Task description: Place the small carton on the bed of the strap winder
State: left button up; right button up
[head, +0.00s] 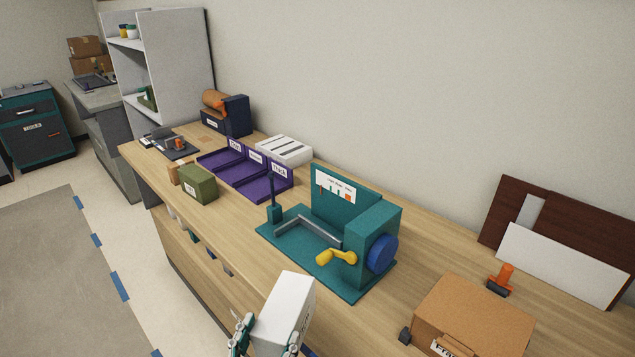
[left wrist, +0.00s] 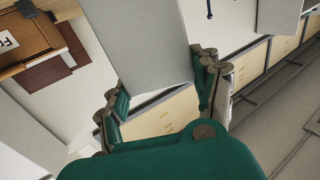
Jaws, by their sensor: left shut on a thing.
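My left gripper (head: 267,340) is shut on a white carton (head: 287,312), at the bottom of the head view. It holds the carton tilted, in front of the bench's near edge and apart from the strap winder. The left wrist view shows the carton's pale face (left wrist: 138,40) between the teal fingers. The teal strap winder (head: 372,225) stands on the bench, with a yellow crank (head: 337,257), a blue knob (head: 382,253) and a grey L-shaped rail. Its flat bed (head: 297,247) looks empty. My right gripper is not in view.
A brown carton (head: 472,312) sits right of the winder, with an orange-handled tool (head: 501,279) behind it. Purple trays (head: 262,187), a green box (head: 198,184) and a small brown box (head: 178,171) stand to the left. The bench strip before the winder is clear.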

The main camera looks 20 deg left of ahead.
aim_at(307, 242)
jog(key=i+j+z, duration=0.25)
jog(key=j, duration=0.5)
jog(key=j+z, duration=0.2)
jog(key=j, duration=0.5)
jog(key=j+z, duration=0.25)
jog(key=j, duration=0.55)
jog(key=i+j+z, duration=0.1)
jog(key=j, duration=0.25)
jog(key=i+j+z, duration=0.1)
jog(key=j, duration=0.2)
jog(key=i, duration=0.35)
